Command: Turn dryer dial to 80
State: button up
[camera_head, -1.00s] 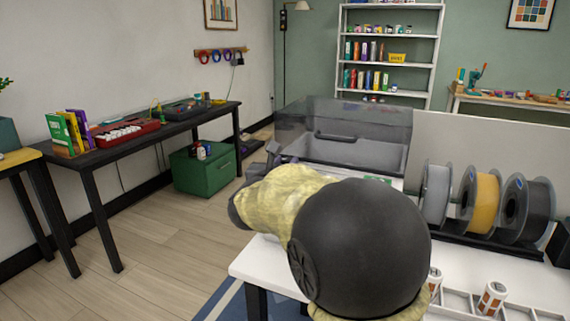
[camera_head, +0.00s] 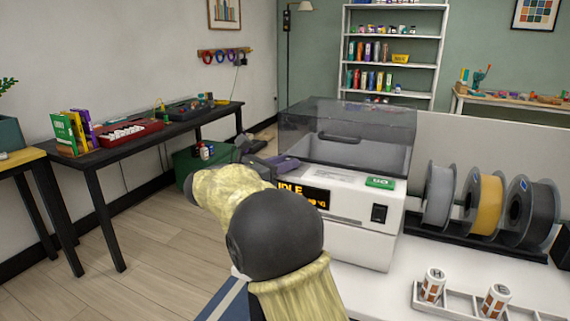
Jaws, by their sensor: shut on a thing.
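The dryer is a white box (camera_head: 352,235) with a clear smoky lid (camera_head: 345,125), on the white table. Its front display (camera_head: 303,194) reads IDLE in orange, with a second line partly covered by my arm. A black switch (camera_head: 379,214) is at the right of the front, and a green GO label (camera_head: 380,182) is on top. My gripper (camera_head: 288,164), dark grey-purple, is at the left front edge of the dryer, shut on the dial. The dial and its marks are hidden behind my gripper and arm, so its setting cannot be read.
Grey, yellow and black spools (camera_head: 485,203) stand on a rack right of the dryer. A white tray (camera_head: 462,304) with two labelled cans (camera_head: 432,285) is at the front right. A dark bench (camera_head: 150,142) runs along the left wall.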

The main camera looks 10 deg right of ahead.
jog(key=m+g, duration=0.1)
jog(key=g, duration=0.1)
jog(key=m+g+h+p, duration=0.1)
jog(key=shift+w+m+g, duration=0.3)
jog(key=shift+w+g, duration=0.05)
jog(key=shift+g, duration=0.05)
jog(key=m+g+p, duration=0.2)
jog(key=g, duration=0.1)
jog(key=shift+w+a+r+h+p, duration=0.1)
jog(key=shift+w+r+h+p, duration=0.1)
jog(key=shift+h+p, duration=0.2)
jog(key=m+g+p, duration=0.1)
jog(key=p, duration=0.1)
jog(key=m+g+p, duration=0.1)
jog(key=g+p, duration=0.1)
jog(key=p, duration=0.1)
jog(key=m+g+p, duration=0.1)
jog(key=p, duration=0.1)
jog(key=shift+w+r, duration=0.15)
jog(key=shift+w, duration=0.1)
jog(key=g+p, duration=0.1)
jog(key=p, duration=0.1)
jog(key=m+g+p, duration=0.1)
jog(key=p, duration=0.1)
jog(key=shift+w+f+y, duration=0.1)
jog(key=shift+f+y, duration=0.2)
jog(key=shift+y, duration=0.1)
jog(key=o, duration=1)
jog(key=shift+c, duration=0.2)
